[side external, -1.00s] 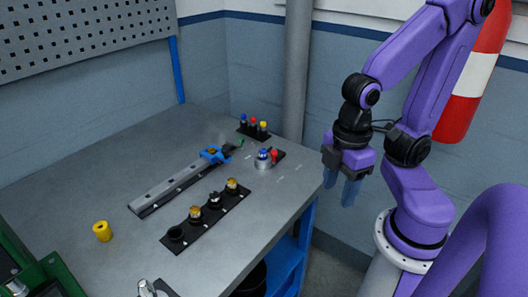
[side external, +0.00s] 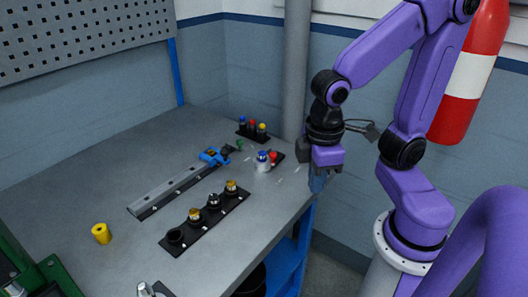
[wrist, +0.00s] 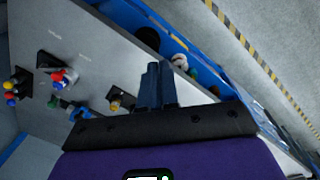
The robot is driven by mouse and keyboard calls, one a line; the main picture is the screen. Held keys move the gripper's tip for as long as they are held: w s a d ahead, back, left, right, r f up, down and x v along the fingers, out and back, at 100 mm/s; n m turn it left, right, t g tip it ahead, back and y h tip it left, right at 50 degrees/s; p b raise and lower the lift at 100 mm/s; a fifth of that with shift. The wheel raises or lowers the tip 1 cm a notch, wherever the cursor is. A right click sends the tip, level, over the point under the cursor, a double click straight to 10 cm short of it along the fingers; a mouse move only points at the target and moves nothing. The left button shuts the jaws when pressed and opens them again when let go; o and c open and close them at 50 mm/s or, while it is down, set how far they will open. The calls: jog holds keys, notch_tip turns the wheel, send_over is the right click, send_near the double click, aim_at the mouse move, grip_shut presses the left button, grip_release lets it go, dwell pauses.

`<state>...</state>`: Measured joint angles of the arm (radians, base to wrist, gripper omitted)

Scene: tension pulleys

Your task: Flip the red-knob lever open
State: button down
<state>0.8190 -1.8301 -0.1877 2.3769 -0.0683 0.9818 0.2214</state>
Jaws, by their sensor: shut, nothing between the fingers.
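The red-knob lever (side external: 273,156) stands on a small dark base near the table's right rear part, beside a metal cylinder with a blue top (side external: 263,160). The red knob also shows in the wrist view (wrist: 58,76), at the left. My gripper (side external: 318,183) points down at the table's right edge, to the right of the lever and apart from it. Its blue fingers (wrist: 158,84) are together and hold nothing. The lever's exact angle is too small to tell.
A rail with a blue clamp (side external: 213,156) lies left of the lever. A black strip (side external: 205,217) with several round parts lies in front. Small colored knobs (side external: 252,128) stand behind. A yellow cylinder (side external: 101,233) stands at left. Bare tabletop lies between.

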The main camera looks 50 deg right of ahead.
aim_at(273, 153)
jog(key=w+d+m+h, duration=0.1)
jog(key=w+m+h, duration=0.2)
jog(key=w+m, duration=0.7)
jog(key=w+d+m+g+h, duration=0.1)
jog(key=w+d+m+h, duration=0.1)
jog(key=w+m, duration=0.7)
jog(key=shift+w+d+f+m+h, duration=0.35)
jog(key=shift+w+h, duration=0.35)
jog(key=shift+w, duration=3.15)
jog(key=x, duration=0.9)
jog(key=shift+s+f, duration=0.1)
jog(key=shift+s, duration=0.05)
jog(key=shift+s+d+f, duration=0.25)
jog(key=shift+s+d, duration=0.25)
jog(key=shift+d, duration=0.05)
jog(key=shift+s+d+f, duration=0.2)
jog(key=shift+s+d, duration=0.3)
jog(key=shift+s, duration=0.05)
jog(key=shift+s+d, duration=0.4)
jog(key=shift+s, duration=0.1)
